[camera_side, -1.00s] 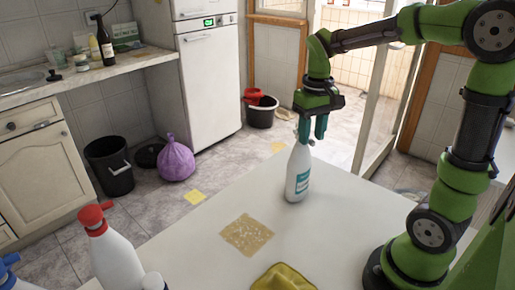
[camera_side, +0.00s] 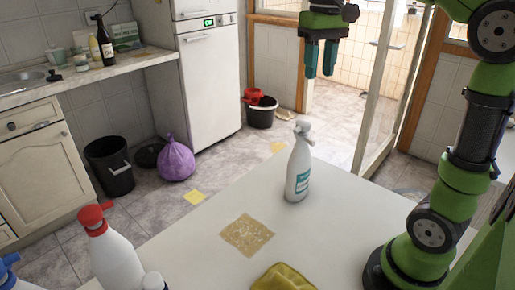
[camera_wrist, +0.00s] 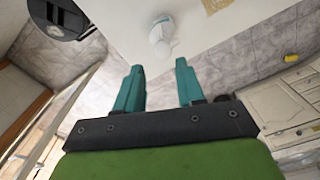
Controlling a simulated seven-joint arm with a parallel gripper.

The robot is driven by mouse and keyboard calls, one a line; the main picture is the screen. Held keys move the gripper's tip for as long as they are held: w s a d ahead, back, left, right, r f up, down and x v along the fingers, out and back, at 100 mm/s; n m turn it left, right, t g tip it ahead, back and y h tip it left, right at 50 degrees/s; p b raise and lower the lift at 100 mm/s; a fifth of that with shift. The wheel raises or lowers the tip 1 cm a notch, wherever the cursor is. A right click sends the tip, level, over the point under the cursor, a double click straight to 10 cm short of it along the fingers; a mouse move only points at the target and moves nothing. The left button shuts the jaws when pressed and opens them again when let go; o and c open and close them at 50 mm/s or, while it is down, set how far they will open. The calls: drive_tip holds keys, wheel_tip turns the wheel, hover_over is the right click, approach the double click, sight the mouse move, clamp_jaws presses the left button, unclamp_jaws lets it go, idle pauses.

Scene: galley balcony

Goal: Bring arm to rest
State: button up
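My gripper (camera_side: 320,60) is raised at the top of the side view, well above the table. Its two teal fingers are apart with nothing between them; in the wrist view the open gripper (camera_wrist: 159,85) also shows empty. A white spray bottle (camera_side: 298,172) with a teal label stands upright on the white table (camera_side: 200,250), below and a little left of my gripper. In the wrist view the bottle (camera_wrist: 161,35) is seen from above, beyond the fingertips and apart from them.
A brown stained patch (camera_side: 246,235) and a yellow cloth (camera_side: 283,278) lie on the table. A red-topped spray bottle (camera_side: 112,250) stands at the front left, beside a blue-topped one (camera_side: 10,275). A glass door (camera_side: 385,90) is behind. The air around my gripper is clear.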

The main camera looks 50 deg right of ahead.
drive_tip(key=s+a+f+t+y, duration=0.2)
drive_tip(key=s+a+f+t, duration=0.5)
drive_tip(key=a+f, duration=0.4)
drive_tip(key=shift+s+f, duration=0.45)
drive_tip(key=shift+f, duration=0.35)
